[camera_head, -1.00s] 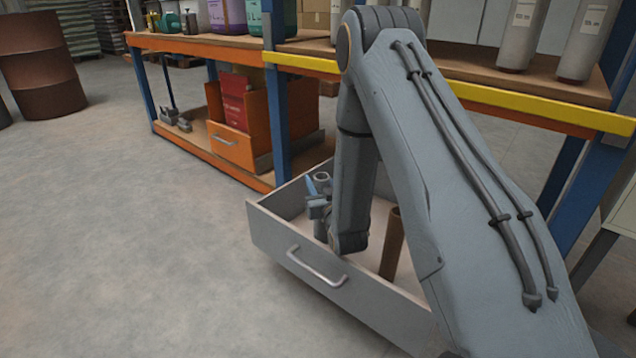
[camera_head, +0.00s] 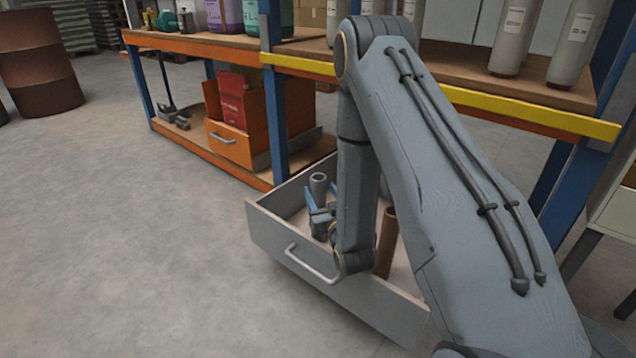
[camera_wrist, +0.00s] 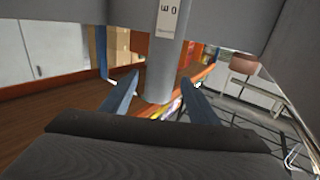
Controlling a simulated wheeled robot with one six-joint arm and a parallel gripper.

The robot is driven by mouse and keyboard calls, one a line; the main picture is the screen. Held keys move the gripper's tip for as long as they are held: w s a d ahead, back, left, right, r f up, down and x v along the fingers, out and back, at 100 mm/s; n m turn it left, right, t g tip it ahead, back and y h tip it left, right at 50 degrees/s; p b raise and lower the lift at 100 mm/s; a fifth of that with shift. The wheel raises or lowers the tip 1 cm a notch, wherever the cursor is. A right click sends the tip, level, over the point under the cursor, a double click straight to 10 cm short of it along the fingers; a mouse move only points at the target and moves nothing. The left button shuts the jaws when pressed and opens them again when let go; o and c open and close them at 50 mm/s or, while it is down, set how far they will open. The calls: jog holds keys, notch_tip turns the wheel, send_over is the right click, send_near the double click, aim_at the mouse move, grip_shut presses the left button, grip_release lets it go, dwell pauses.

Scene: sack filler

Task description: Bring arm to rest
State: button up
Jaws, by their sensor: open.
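My gripper (camera_head: 320,189) is open over the pulled-out grey drawer (camera_head: 290,258), with its blue fingers spread. A grey cylinder (camera_head: 318,182) stands upright in the drawer, just beyond or between the fingers. In the wrist view my gripper (camera_wrist: 161,80) is open, and a grey cylinder with a white label (camera_wrist: 163,55) shows at the fingertips. I cannot tell whether the fingers touch it. My arm reaches down into the drawer area, bent at the elbow.
A brown tube (camera_head: 387,240) stands in the drawer close to my arm. A shelf with a yellow edge (camera_head: 540,117) carries tall grey cylinders (camera_head: 517,38). An orange bin (camera_head: 228,141) sits on the lower shelf. Open floor lies at left, with a rusty barrel (camera_head: 38,62).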

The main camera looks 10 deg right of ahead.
aim_at(315, 181)
jog(key=shift+s, duration=0.5)
